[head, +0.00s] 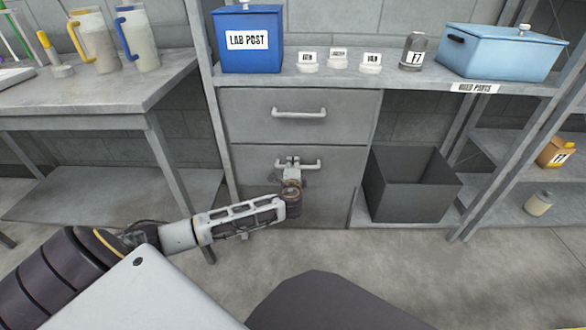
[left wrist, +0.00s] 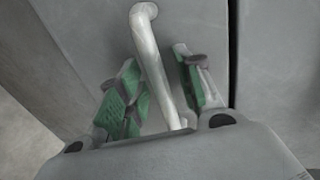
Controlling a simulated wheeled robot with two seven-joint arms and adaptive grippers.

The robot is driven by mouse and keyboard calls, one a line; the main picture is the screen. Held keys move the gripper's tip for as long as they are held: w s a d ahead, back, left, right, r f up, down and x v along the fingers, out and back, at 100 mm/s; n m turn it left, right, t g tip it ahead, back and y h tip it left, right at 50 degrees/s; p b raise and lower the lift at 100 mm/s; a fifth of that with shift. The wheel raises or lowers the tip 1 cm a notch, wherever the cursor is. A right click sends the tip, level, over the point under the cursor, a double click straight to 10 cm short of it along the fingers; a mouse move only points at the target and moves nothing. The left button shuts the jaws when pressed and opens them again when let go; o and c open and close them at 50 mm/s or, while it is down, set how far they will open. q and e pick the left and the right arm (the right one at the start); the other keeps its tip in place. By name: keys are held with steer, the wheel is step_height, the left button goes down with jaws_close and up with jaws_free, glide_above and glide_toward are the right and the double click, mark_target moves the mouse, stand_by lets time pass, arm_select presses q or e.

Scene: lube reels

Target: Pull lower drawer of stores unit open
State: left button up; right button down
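The stores unit has a grey upper drawer (head: 260,120) and a grey lower drawer (head: 250,165), each with a pale bar handle. Both drawer fronts look flush with the unit. My left gripper (head: 289,162) is at the lower drawer's handle (head: 312,165), covering its left and middle part. In the left wrist view the handle (left wrist: 150,55) runs between the two green-padded fingers of the gripper (left wrist: 165,95). The fingers are apart, with a visible gap on each side of the bar. My right gripper is not in view.
A dark open bin (head: 405,190) stands right of the drawers on the lower shelf. The worktop above holds a blue LAB POST box (head: 248,55), small labelled items, a dark bottle (head: 412,52) and a light blue box (head: 500,55). A table (head: 100,100) stands left. Floor before the drawers looks clear.

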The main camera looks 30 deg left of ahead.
arm_select(q)
jaws_close()
steer(key=shift+s+d, duration=0.1)
steer(key=shift+s, duration=0.1)
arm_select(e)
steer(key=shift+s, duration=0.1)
